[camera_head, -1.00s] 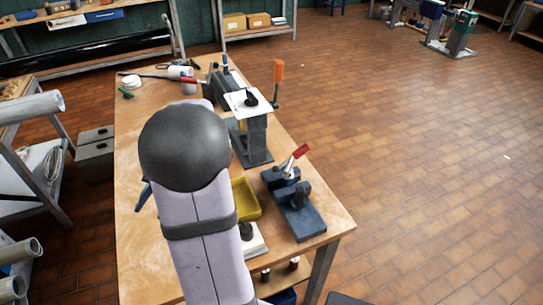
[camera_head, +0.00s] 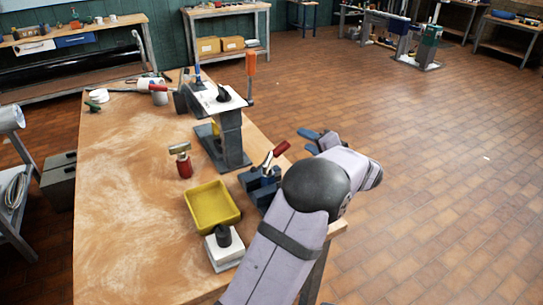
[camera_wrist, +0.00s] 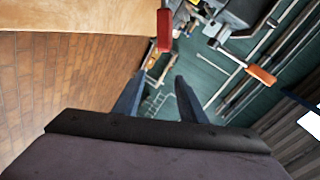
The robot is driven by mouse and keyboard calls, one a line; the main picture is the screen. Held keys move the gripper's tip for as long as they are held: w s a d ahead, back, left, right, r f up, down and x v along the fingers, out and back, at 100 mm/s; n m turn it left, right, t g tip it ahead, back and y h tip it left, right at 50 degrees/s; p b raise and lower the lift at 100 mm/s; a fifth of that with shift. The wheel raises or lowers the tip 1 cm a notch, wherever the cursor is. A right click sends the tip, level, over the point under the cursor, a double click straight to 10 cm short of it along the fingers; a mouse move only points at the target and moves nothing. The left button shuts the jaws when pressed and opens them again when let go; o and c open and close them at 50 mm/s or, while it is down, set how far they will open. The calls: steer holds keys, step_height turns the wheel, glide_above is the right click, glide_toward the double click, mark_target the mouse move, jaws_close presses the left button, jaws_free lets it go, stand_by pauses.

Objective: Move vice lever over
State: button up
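The vice (camera_head: 246,184) is a dark blue-grey block near the right edge of the wooden bench. Its lever (camera_head: 281,149) has a red grip and leans up to the right. My arm hides part of the vice. My gripper (camera_head: 305,141) is right of the red grip, beyond the bench edge, with its blue fingers pointing left toward the grip. They appear apart from it. In the wrist view my gripper (camera_wrist: 160,77) is open, with nothing between the fingers. There the red grip (camera_wrist: 164,30) shows just beyond the fingertips.
A grey stand (camera_head: 230,135) with a white plate and orange-handled lever (camera_head: 250,64) rises behind the vice. The bench's left side (camera_head: 120,200) is clear.

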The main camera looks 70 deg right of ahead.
mark_target(284, 150)
steer(key=w+f+n+t+y, duration=0.2)
steer(key=w+n, duration=0.1)
steer(key=w+a+f+n+t+y, duration=0.1)
steer(key=shift+w+a+n, duration=0.1)
steer(key=shift+w+n, duration=0.1)
steer(key=shift+n, duration=0.1)
steer(key=shift+w+a+f+n+t+y, duration=0.3)
steer(key=shift+w+a+n+t+y, duration=0.15)
steer(key=shift+w+n+t+y, duration=0.25)
steer(key=shift+p+x, duration=0.85)
steer(key=shift+x, duration=2.7)
steer(key=shift+f, duration=0.1)
jaws_close()
